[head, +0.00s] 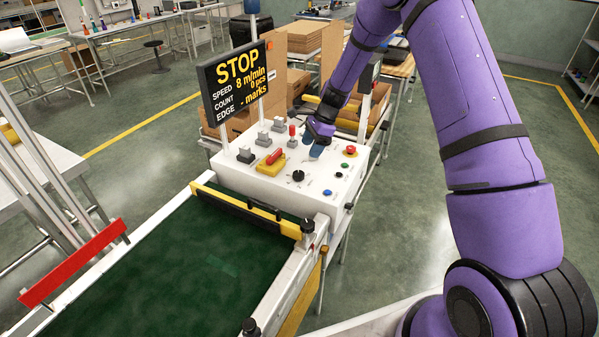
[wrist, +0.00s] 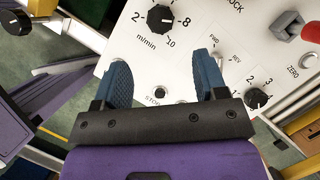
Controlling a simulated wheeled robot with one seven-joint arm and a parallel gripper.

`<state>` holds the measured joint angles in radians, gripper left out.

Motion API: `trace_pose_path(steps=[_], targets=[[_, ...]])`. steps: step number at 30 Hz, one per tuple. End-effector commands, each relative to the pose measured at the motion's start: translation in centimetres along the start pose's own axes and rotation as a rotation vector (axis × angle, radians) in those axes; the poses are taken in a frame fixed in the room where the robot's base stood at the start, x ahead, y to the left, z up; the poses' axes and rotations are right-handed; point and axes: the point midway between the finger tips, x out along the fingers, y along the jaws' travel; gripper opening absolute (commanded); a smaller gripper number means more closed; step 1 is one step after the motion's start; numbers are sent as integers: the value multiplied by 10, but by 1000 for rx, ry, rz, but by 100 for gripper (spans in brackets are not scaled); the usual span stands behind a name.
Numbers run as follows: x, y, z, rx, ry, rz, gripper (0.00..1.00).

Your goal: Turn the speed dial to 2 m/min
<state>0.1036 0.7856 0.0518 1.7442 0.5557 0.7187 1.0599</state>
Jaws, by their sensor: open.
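The speed dial (wrist: 160,18) is a black round knob on the white panel, at the top of the wrist view. Its scale reads 2 at left, 8 at right and 10 at lower right, with "m/min" below. Its pointer is too small to read surely. My gripper (wrist: 161,60) has its two blue fingers spread apart, empty, just short of the dial in the picture. In the head view my gripper (head: 316,150) is over the control box. A black knob (head: 298,175) there may be the dial. The display (head: 237,84) reads STOP, speed 8 m/min.
A smaller numbered knob (wrist: 256,98) sits by my right finger. The green conveyor belt (head: 150,270) is bare.

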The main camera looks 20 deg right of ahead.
Motion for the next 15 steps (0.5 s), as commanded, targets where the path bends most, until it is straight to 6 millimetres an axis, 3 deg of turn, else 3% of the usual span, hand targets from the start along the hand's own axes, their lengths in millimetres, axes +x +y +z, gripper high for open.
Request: trace_pose_path(steps=[5,15], targets=[[17,0,0,4,-2,3,66],[76,0,0,4,-2,2,66]])
